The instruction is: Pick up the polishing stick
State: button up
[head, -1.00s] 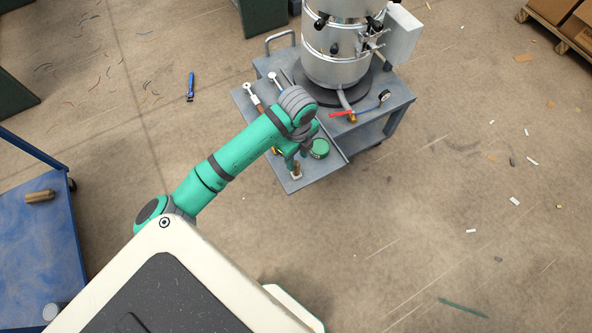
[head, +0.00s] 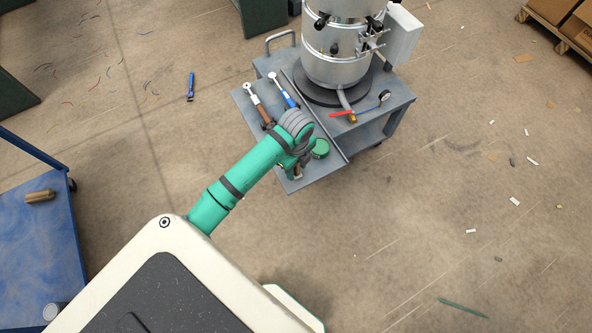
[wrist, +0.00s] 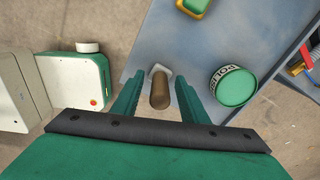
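The polishing stick (wrist: 160,90) shows in the wrist view as a short brown cylinder standing upright with a pale tip or base at its far end. It stands on the near part of the grey cart top. My gripper (wrist: 160,78) is open, one green finger on each side of the stick, with a visible gap on both sides. In the head view the stick (head: 298,173) is mostly hidden by my gripper. How far the fingers reach down beside it is hard to tell.
A green tin (wrist: 234,86) with lettering stands close right of my right finger. A yellow-green object (wrist: 194,6) lies beyond. On the grey cart (head: 322,175) are tools with brown (head: 258,104) and blue (head: 284,90) handles, and a large metal vessel (head: 336,60).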

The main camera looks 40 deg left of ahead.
grip_shut()
jog(key=shift+r, duration=0.1)
